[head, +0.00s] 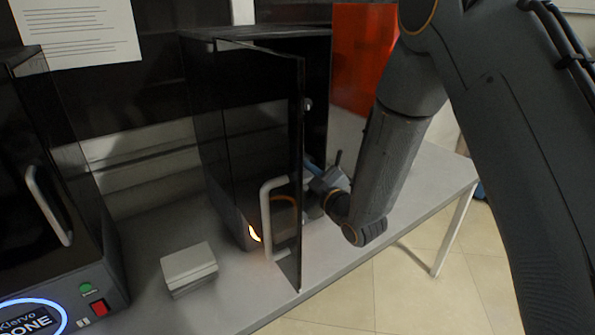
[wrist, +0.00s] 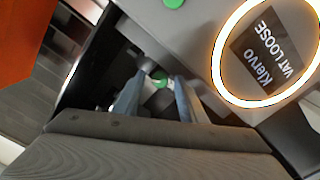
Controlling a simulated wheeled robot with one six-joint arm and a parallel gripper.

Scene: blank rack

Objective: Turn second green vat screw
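A small green vat screw (wrist: 160,81) shows in the wrist view inside the dark machine, between my fingertips. My gripper (wrist: 160,88) has its two blue-grey fingers apart, one on each side of the screw, with a gap showing. In the head view my gripper (head: 318,178) reaches into the machine (head: 225,120) behind its open dark door (head: 280,130), which hides most of the fingers and the screw. The machine's round lit display (wrist: 270,50) reads "Klarvo VAT LOOSE" in the wrist view.
The open door's white handle (head: 267,215) stands left of my gripper. A grey box (head: 188,267) lies on the table (head: 235,300). A second machine (head: 60,210) is at left, its display reading "DONE". An orange-red panel (head: 362,60) stands behind my arm. A green round button (wrist: 173,3) is on the panel.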

